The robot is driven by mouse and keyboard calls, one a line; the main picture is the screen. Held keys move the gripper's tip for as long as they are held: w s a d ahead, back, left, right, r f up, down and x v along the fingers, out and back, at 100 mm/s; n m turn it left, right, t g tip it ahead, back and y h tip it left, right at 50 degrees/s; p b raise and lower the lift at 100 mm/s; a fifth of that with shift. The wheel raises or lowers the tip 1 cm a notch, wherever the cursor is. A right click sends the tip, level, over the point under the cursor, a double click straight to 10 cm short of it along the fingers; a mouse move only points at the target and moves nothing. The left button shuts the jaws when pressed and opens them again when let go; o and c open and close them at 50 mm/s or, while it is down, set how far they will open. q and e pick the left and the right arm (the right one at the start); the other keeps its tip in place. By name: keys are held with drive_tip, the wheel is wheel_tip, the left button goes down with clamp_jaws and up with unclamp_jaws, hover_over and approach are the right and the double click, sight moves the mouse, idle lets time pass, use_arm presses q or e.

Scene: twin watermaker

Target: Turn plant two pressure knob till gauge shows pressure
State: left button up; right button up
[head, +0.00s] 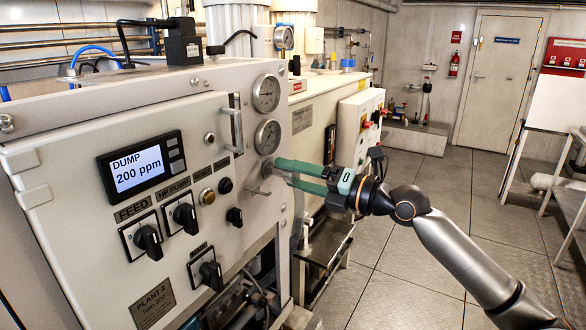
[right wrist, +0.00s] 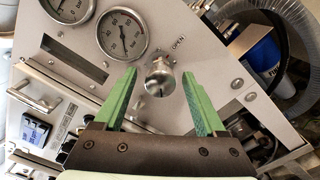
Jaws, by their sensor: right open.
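The plant two panel (head: 75,170) fills the left of the head view, with a "PLANT 2" plate at its bottom. The silver pressure knob (right wrist: 160,76) sits below the lower gauge (right wrist: 123,34), with "OPEN" printed beside it. In the head view the knob (head: 267,168) is partly hidden by a green finger. My right gripper (head: 282,174) is open in front of it. In the right wrist view the gripper's (right wrist: 158,76) fingertips stand either side of the knob, with gaps; contact is not visible. The gauge needle is too small to read surely. My left gripper is not in view.
The display (head: 139,173) reads "DUMP 200 ppm". An upper gauge (head: 266,93) sits above the lower one. A metal handle (head: 234,131) and black rotary switches (head: 148,239) project from the panel. Open floor (head: 410,240) lies to the right.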

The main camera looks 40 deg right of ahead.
drive_tip(key=shift+w, duration=0.25)
clamp_jaws()
idle(0.6)
